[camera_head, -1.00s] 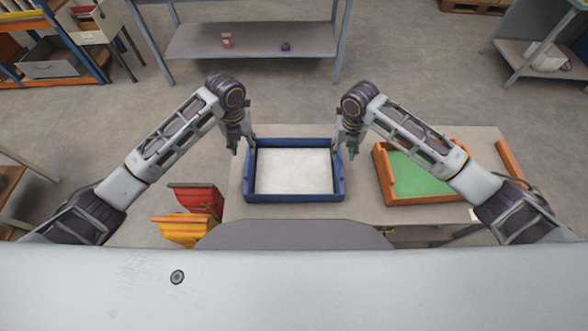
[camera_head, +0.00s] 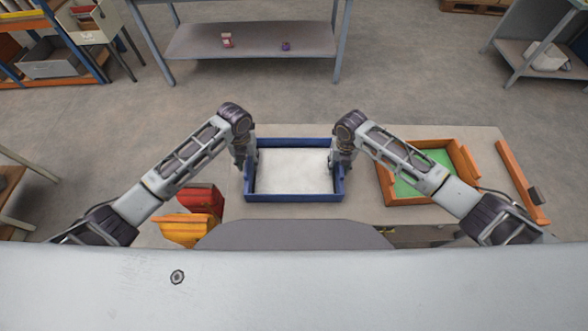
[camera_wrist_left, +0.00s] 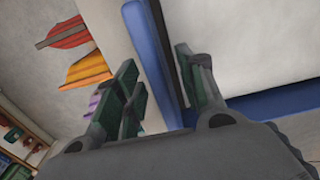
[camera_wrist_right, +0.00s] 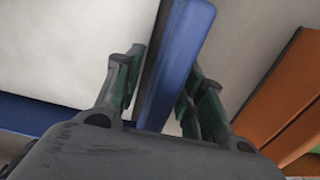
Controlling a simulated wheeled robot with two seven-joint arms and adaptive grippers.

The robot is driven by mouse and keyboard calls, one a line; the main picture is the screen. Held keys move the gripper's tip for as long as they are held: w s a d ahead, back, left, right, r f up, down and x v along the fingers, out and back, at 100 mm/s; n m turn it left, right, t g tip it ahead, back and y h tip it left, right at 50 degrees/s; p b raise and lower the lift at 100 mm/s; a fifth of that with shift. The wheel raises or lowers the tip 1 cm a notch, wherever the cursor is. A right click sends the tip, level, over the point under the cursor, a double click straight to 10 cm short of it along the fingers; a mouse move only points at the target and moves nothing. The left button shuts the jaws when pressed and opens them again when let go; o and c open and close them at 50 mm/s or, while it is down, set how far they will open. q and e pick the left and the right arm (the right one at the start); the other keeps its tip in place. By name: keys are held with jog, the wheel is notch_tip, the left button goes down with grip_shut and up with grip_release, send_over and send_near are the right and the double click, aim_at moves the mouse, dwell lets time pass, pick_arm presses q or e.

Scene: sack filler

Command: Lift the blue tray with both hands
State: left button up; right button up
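The blue tray (camera_head: 294,197), with a pale, whitish inside, lies on the grey table. My left gripper (camera_head: 245,163) is at its left wall. In the left wrist view the open fingers (camera_wrist_left: 160,88) stand on either side of the blue wall (camera_wrist_left: 153,50), with a gap visible. My right gripper (camera_head: 340,160) is at the right wall. In the right wrist view its open fingers (camera_wrist_right: 163,88) straddle the blue wall (camera_wrist_right: 180,50); the inner finger is close to it, and I cannot tell if they touch.
An orange tray (camera_head: 407,201) with a green inside stands right of the blue tray, under my right arm. An orange bar (camera_head: 519,180) lies at the table's right side. Red (camera_head: 203,198) and yellow (camera_head: 187,231) bins sit at the left front. A grey shelf (camera_head: 250,40) stands behind.

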pick_arm(q)
grip_shut()
pick_arm(e)
grip_shut()
